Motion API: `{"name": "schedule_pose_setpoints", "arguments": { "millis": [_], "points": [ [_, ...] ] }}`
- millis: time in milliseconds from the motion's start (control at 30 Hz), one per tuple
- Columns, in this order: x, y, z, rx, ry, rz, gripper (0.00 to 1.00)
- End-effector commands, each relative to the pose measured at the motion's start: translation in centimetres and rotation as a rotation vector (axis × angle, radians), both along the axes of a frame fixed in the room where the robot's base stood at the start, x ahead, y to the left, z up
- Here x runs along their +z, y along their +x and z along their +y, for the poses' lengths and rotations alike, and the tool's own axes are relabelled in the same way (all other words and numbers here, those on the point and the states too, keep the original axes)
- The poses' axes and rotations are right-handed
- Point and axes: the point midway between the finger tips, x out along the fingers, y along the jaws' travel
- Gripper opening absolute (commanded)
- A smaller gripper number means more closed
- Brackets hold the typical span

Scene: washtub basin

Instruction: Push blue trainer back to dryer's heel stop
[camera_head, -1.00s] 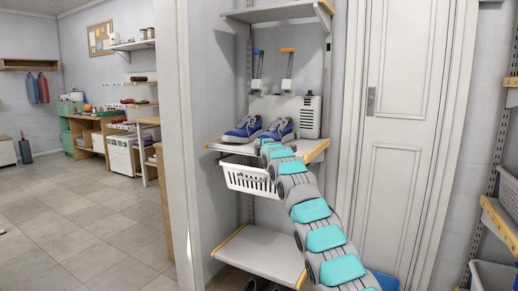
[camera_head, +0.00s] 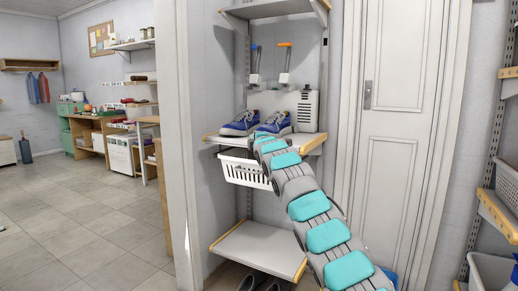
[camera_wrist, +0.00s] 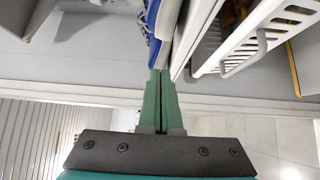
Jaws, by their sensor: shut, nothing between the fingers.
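Two blue trainers with white soles, a left one (camera_head: 240,123) and a right one (camera_head: 276,122), stand side by side on a shelf (camera_head: 309,142) in the head view. Behind them is the pale dryer (camera_head: 308,110), with vent slots and two upright posts, one blue-tipped and one orange-tipped. My arm reaches up to the shelf front below the right trainer; its end hides my gripper there. In the wrist view my gripper (camera_wrist: 158,72) has its green fingers together and empty. Blue and white parts of a trainer (camera_wrist: 133,38) lie just beyond and left of the fingertips. I cannot tell whether they touch.
A white slotted basket (camera_head: 247,173) hangs under the shelf; it is close on the right in the wrist view (camera_wrist: 238,45). A lower shelf (camera_head: 258,250) has dark shoes beneath it. A white door (camera_head: 400,130) stands to the right. Open floor lies left.

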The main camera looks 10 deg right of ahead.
Motion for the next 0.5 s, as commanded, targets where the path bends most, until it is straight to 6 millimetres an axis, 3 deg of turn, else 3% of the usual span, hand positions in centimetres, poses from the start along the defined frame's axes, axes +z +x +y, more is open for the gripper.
{"name": "schedule_pose_setpoints", "arguments": {
  "millis": [500],
  "points": [
    [-0.1, -4.5, -0.7, -0.001, -0.002, -0.003, 0.00]
  ]
}}
